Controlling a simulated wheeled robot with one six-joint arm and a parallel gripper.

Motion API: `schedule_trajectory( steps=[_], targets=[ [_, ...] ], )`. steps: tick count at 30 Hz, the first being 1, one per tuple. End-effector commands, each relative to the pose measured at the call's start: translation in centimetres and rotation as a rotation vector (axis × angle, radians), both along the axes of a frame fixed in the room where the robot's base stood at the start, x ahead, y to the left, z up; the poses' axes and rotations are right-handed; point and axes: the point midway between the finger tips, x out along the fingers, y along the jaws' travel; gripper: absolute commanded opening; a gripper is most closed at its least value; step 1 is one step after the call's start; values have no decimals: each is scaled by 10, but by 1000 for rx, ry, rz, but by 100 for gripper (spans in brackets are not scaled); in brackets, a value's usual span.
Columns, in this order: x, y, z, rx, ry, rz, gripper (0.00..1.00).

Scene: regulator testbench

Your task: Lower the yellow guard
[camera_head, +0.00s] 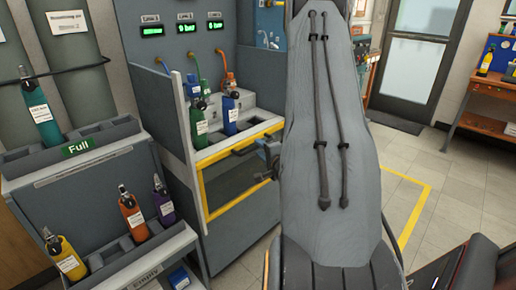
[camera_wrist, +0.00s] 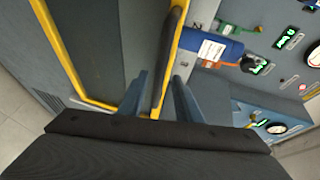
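The yellow guard (camera_head: 202,190) is a yellow frame around a dark see-through panel on the front of the test bench, with its top bar below the bottles there. In the wrist view, the yellow frame (camera_wrist: 62,52) surrounds a grey panel, and a dark bar-like handle (camera_wrist: 170,55) runs along its right edge. My gripper (camera_head: 268,153) is at the right part of the guard, partly hidden by my arm. In the wrist view, my gripper (camera_wrist: 160,90) has its two blue-grey fingers apart, one on each side of the handle. Gaps show beside the handle; contact is not clear.
A green bottle (camera_head: 198,118) and a blue bottle (camera_head: 229,115) stand in the bench behind the guard's top bar, with hoses above. A rack (camera_head: 85,150) with several bottles stands left. Open floor (camera_head: 455,210) lies right.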

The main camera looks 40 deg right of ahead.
Motion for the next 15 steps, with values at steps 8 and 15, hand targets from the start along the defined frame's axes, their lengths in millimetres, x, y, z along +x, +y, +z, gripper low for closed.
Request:
schedule_trajectory(
  steps=[8, 15],
  targets=[
    [-37, 11, 7, 0, 0, -2, 31],
    [-43, 14, 8, 0, 0, 0, 31]
  ],
)
